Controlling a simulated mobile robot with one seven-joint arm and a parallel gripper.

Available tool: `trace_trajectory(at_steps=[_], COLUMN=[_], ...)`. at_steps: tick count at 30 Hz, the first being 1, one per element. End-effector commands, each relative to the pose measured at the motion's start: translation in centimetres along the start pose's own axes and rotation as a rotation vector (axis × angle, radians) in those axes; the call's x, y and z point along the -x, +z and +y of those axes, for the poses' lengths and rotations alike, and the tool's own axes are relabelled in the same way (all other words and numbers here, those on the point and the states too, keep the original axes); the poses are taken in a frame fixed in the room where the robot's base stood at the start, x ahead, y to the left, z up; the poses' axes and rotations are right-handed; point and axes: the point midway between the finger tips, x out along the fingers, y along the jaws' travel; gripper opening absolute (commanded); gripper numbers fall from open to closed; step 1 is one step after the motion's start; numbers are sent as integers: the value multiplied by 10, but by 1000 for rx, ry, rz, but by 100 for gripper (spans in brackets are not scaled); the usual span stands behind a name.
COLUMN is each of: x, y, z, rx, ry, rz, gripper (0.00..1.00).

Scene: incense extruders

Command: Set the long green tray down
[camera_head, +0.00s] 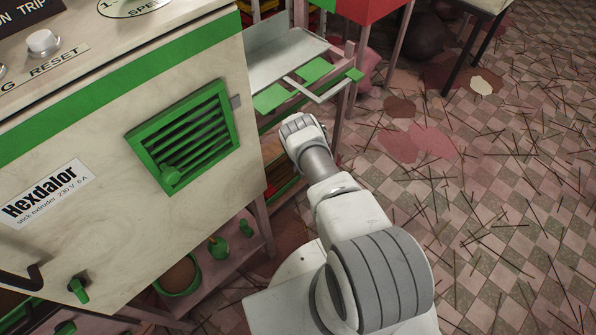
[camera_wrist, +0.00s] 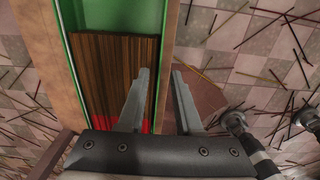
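The long green tray (camera_wrist: 108,15) fills the left middle of the wrist view. It holds a bundle of brown sticks (camera_wrist: 112,75) with red ends. My gripper (camera_wrist: 160,72) is over the tray's right wall, with its left finger above the inside and its right finger outside. A clear gap shows between the fingers, with the green wall seen in it. I cannot tell how far below the fingertips the wall lies.
The wrist view shows pinkish wood (camera_wrist: 38,60) along the tray's left side. In the head view, a large Hexdalor machine (camera_head: 110,180) stands left of my arm. A rack with a pale plate (camera_head: 280,60) is beyond my wrist. The checkered floor (camera_head: 500,200) at right is strewn with sticks.

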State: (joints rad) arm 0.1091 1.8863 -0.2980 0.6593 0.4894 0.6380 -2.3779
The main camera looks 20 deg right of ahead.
Motion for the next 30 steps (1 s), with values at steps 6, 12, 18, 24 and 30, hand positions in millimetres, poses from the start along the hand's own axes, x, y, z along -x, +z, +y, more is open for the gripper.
trace_trajectory(at_steps=[6, 12, 18, 24, 30], x=[28, 34, 33, 33, 33], y=[0, 0, 0, 0, 0], z=[0, 0, 0, 0, 0], rx=[-1, 0, 0, 0, 0], ry=[1, 0, 0, 0, 0], rz=[0, 0, 0, 0, 0], gripper=[34, 34, 34, 34, 34])
